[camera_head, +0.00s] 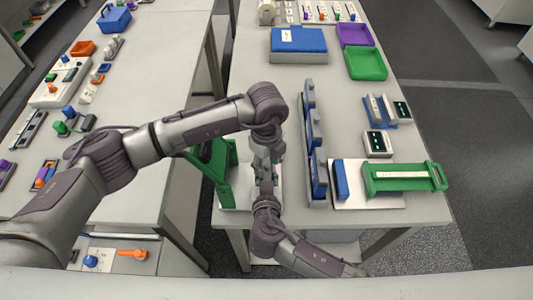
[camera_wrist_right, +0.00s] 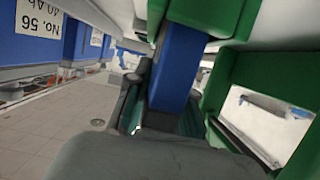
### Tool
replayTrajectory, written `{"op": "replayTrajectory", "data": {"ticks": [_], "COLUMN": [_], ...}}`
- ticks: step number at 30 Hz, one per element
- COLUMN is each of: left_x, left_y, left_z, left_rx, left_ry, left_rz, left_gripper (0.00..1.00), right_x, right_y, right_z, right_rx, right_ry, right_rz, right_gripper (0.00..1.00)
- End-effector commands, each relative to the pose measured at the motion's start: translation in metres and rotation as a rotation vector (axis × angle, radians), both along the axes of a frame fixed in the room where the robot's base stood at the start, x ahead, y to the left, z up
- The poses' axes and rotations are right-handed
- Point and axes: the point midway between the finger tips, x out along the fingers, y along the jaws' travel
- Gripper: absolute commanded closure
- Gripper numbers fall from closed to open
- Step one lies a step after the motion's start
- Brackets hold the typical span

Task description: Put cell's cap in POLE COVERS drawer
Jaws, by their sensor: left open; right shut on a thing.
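In the right wrist view, my right gripper (camera_wrist_right: 160,115) is shut on a blue block-shaped piece (camera_wrist_right: 178,65), which looks like a cell. A green part (camera_wrist_right: 210,14) covers or lies in front of its upper end; I cannot tell which, nor whether this is the cap. In the head view my left gripper (camera_head: 264,158) is open and points down close to my right gripper (camera_head: 265,186), beside a green frame (camera_head: 218,170). The arms hide most of the held piece there. I cannot make out a drawer labelled POLE COVERS.
Blue cells stand in a rack (camera_head: 311,130) right of my grippers. Further right are a green-handled fixture (camera_head: 400,177) and small meters (camera_head: 377,143). Purple (camera_head: 354,35) and green (camera_head: 366,64) trays and a blue box (camera_head: 298,42) stand at the back. The left bench (camera_head: 140,100) holds several small parts.

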Motion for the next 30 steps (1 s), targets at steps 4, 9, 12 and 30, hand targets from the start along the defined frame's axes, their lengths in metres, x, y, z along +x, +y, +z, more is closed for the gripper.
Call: {"op": "replayTrajectory", "data": {"ticks": [4,9,12,30], "left_x": [0.0001,0.0000,0.0000,-0.0001], "left_y": [-0.0002,-0.0001,-0.0001,0.0001], "left_z": [-0.0037,-0.0037,-0.0036,-0.0029], "left_rx": [-0.001,0.000,0.000,0.001], "left_ry": [-0.001,0.000,0.000,0.001], "left_rz": [-0.001,-0.001,-0.001,0.000], "left_gripper": [0.52,0.52,0.65,1.00], "right_x": [-0.0008,-0.0009,-0.0009,-0.0010], "right_y": [-0.0005,-0.0005,-0.0005,-0.0005], "right_z": [-0.0019,-0.0021,-0.0021,-0.0025], "right_rx": [-0.001,-0.001,-0.001,-0.001], "right_ry": [0.004,0.004,0.005,0.005], "right_rz": [-0.001,-0.001,-0.001,-0.001], "right_gripper": [1.00,1.00,1.00,1.00]}}
